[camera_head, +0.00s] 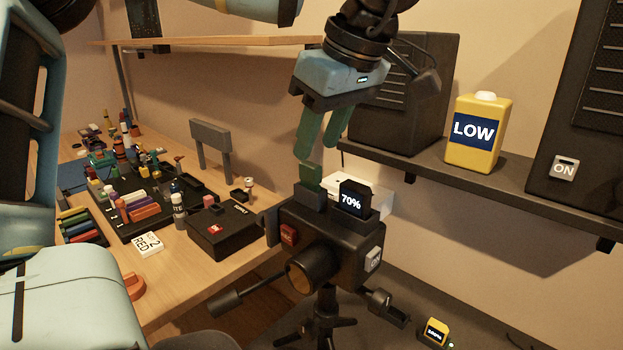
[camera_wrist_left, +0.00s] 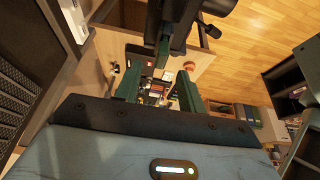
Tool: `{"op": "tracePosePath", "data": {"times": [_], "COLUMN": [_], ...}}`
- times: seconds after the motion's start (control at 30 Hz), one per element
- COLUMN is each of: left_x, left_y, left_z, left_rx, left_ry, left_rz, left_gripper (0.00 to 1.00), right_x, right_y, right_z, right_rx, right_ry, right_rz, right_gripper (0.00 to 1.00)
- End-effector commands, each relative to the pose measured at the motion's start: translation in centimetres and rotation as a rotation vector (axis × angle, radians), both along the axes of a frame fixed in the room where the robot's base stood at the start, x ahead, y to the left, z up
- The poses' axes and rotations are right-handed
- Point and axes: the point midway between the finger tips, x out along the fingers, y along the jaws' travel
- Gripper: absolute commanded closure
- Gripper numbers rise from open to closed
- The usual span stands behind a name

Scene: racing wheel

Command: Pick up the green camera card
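The green camera card (camera_head: 311,177) stands upright in the top of a black camera (camera_head: 330,240), its upper part showing and its lower end hidden. The camera is on a tripod. My left gripper (camera_head: 317,150) is just above the card with its two green fingers pointing down. The fingers are apart with nothing held between them. The left wrist view also shows the open left gripper (camera_wrist_left: 158,68), with a dark body and a green piece, probably the camera and card, at the top between the fingers. My right gripper is not in view.
A block marked 70% (camera_head: 352,198) stands beside the card on the camera. A shelf (camera_head: 500,187) at the right carries a yellow block marked LOW (camera_head: 477,133) and dark boxes. A cluttered wooden workbench (camera_head: 180,275) fills the left. A yellow item (camera_head: 433,332) sits low right.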

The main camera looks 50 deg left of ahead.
Motion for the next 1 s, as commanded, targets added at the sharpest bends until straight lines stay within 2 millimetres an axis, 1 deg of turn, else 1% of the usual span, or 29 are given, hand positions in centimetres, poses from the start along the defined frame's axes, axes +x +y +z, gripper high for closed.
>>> {"op": "tracePosePath", "data": {"times": [0.17, 0.4, 0.5, 0.6, 0.8, 1.0], "left_x": [-0.1, -0.3, -0.3, -0.3, -0.3, -0.3], "left_y": [0.2, 1.3, 1.6, 1.8, 1.8, 1.8], "left_z": [-0.5, -3.6, -4.5, -4.9, -4.9, -4.9], "left_rx": [0.001, -0.002, -0.001, -0.002, -0.002, -0.002], "left_ry": [0.000, 0.001, 0.000, -0.001, -0.001, -0.001], "left_rz": [-0.001, 0.000, -0.001, -0.001, -0.001, -0.001], "left_gripper": [0.60, 0.60, 0.60, 0.60, 0.60, 0.86], "right_x": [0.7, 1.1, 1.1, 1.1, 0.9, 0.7], "right_y": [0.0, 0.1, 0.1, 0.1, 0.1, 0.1], "right_z": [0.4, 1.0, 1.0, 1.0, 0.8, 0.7], "right_rx": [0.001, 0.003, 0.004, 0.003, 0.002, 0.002], "right_ry": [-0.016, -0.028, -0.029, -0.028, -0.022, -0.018], "right_rz": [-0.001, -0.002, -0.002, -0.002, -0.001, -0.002], "right_gripper": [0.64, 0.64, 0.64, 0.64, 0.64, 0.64]}}
